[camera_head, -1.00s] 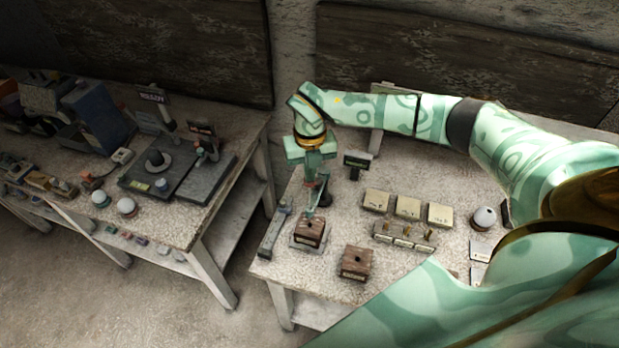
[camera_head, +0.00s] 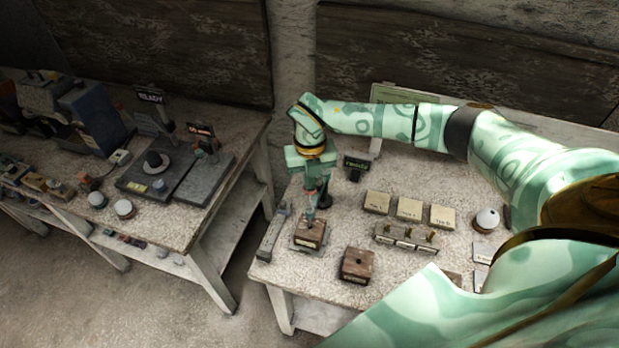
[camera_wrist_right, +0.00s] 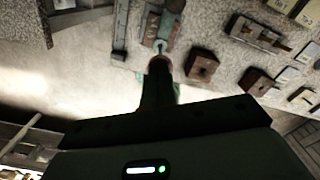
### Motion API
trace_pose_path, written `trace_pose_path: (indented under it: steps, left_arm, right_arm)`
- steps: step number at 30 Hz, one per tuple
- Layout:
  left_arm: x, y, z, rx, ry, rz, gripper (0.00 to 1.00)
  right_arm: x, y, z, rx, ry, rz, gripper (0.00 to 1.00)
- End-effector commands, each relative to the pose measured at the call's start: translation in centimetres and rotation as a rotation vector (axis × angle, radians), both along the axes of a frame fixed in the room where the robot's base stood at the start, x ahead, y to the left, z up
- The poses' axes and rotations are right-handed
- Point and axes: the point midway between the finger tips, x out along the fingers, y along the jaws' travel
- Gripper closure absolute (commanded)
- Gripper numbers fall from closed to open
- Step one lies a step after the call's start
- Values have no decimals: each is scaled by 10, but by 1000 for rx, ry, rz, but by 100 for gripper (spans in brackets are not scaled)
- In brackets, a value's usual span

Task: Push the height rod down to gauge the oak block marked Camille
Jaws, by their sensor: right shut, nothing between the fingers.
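A brown wooden block (camera_head: 308,237) sits on a pale plate near the left front of the right-hand table. A second brown block with a dark hole on top (camera_head: 357,262) stands to its right. I cannot read the name on either. My right gripper (camera_head: 312,198) points down just above the first block; it is shut and empty. A thin dark upright, seemingly the height rod, shows by the fingertips, partly hidden by them. The shut fingers also show in the right wrist view (camera_wrist_right: 160,66). A small dark display (camera_head: 356,164) stands behind. My left gripper is out of view.
Several cream blocks (camera_head: 409,208) and a rack with brass-coloured pieces (camera_head: 406,238) stand to the right, with a white ball (camera_head: 487,220) beyond. A narrow grey case (camera_head: 271,238) lies left of the block. Another crowded table (camera_head: 187,232) stands left across a gap.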

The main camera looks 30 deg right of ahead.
Motion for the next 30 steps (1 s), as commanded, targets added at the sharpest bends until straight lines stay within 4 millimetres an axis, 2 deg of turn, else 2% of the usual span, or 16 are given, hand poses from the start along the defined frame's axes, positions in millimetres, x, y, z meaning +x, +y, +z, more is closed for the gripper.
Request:
trace_pose_path:
  steps: [30]
  left_arm:
    - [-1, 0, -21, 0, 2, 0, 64]
  right_arm:
    - [-1, 0, -32, 0, 2, 0, 100]
